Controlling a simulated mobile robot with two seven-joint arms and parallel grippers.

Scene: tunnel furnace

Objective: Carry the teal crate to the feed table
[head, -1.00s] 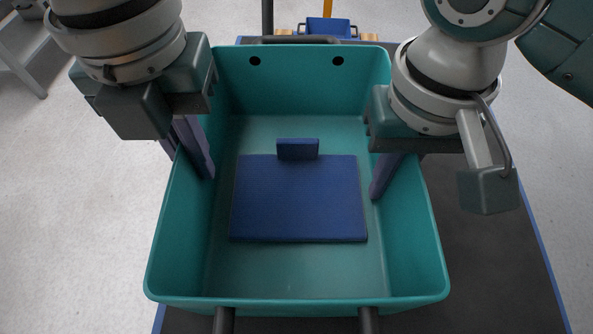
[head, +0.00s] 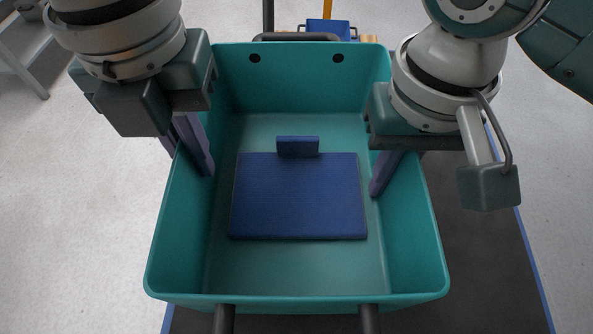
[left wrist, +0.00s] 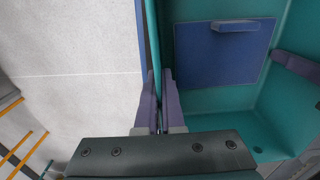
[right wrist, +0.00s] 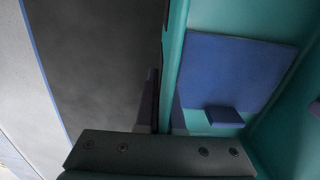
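The teal crate (head: 175,245) fills the middle of the head view, open side up and looking level. A flat blue plate with a small upright tab (head: 297,200) lies inside it. My left gripper (head: 187,150) is shut on the left wall, one finger inside and one outside; its wrist view shows the wall between the fingers (left wrist: 160,100). My right gripper (head: 390,175) grips the right wall the same way, as its wrist view (right wrist: 163,105) shows. Its outer finger is hidden in the head view. I cannot tell which surface is the feed table.
A dark surface with blue edges (head: 480,260) lies below the crate. A blue object with a yellow upright (head: 329,29) is behind the crate's far handle. A grey rack (head: 22,50) stands at the far left. Pale floor (head: 70,220) is open on the left.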

